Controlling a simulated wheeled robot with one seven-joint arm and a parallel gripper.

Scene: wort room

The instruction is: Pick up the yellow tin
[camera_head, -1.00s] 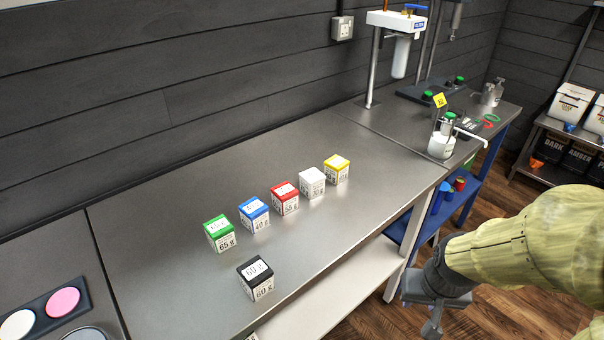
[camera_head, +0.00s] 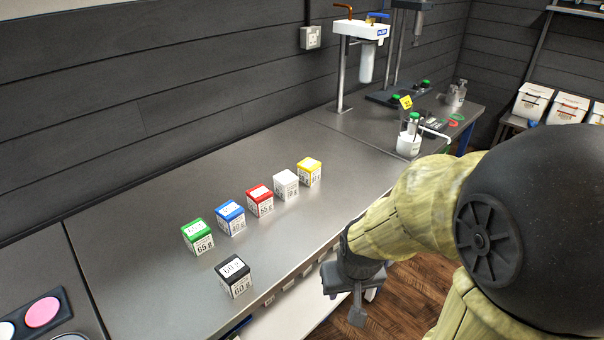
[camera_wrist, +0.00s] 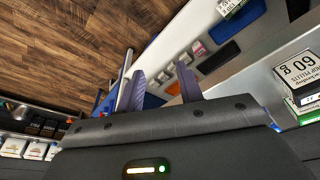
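The yellow tin (camera_head: 309,172) is a small cube with a yellow lid and white label. It stands at the right end of a row of tins on the steel bench (camera_head: 150,235) in the head view. I cannot make it out in the wrist view. My gripper (camera_head: 357,312) hangs off the front edge of the bench, to the right of and nearer than the tin, well apart from it. In the wrist view my gripper (camera_wrist: 160,80) has its two fingers spread with nothing between them.
White (camera_head: 285,184), red (camera_head: 260,201), blue (camera_head: 230,218) and green (camera_head: 197,237) tins form the row left of it. A black tin (camera_head: 234,277) stands nearer the front edge. A bottle (camera_head: 409,142) and tap stand (camera_head: 360,32) are farther right. Bench behind the row is clear.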

